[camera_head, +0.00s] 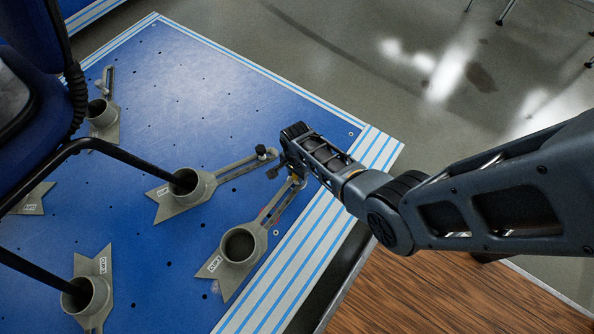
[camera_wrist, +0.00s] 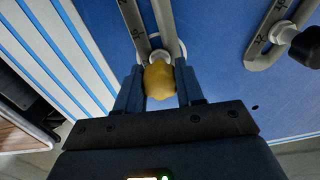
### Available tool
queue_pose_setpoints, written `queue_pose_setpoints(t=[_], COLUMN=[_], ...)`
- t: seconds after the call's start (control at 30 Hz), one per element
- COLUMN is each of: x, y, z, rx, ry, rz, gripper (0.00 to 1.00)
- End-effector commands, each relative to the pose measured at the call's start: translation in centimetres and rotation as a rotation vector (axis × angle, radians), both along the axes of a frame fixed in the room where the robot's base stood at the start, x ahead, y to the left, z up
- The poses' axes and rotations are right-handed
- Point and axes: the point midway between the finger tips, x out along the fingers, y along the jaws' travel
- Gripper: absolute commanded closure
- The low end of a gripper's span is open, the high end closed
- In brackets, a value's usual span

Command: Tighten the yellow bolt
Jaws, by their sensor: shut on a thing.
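The yellow bolt (camera_wrist: 159,80) sits between my gripper's two fingers (camera_wrist: 159,92) in the wrist view, and the fingers are shut on its head. A pale round collar shows just beyond the head, at the slot of a grey clamp arm. In the head view my gripper (camera_head: 290,172) is at the end of the slotted arm of the nearest grey clamp (camera_head: 264,213), close to the platform's striped edge. The bolt is mostly hidden there behind my gripper. The clamp's round cup is empty.
A second slotted clamp (camera_head: 238,168) with a dark knob (camera_head: 262,152) lies close beside my gripper. More clamps hold chair legs on the blue platform (camera_head: 215,85). A blue chair (camera_head: 35,110) stands at left. Grey floor lies beyond the striped edge.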

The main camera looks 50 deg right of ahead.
Motion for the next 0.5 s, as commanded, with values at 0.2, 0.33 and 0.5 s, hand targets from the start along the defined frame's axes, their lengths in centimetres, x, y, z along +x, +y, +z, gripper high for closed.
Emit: queue_pose_setpoints(t=[0.2,0.33,0.5], x=[0.06,0.07,0.10], y=[0.06,0.07,0.07], z=[0.00,0.09,0.13], rx=[0.001,0.001,0.001], ry=[0.000,-0.001,-0.001], rz=[0.001,-0.063,-0.251], gripper=[0.94,0.94,0.94])
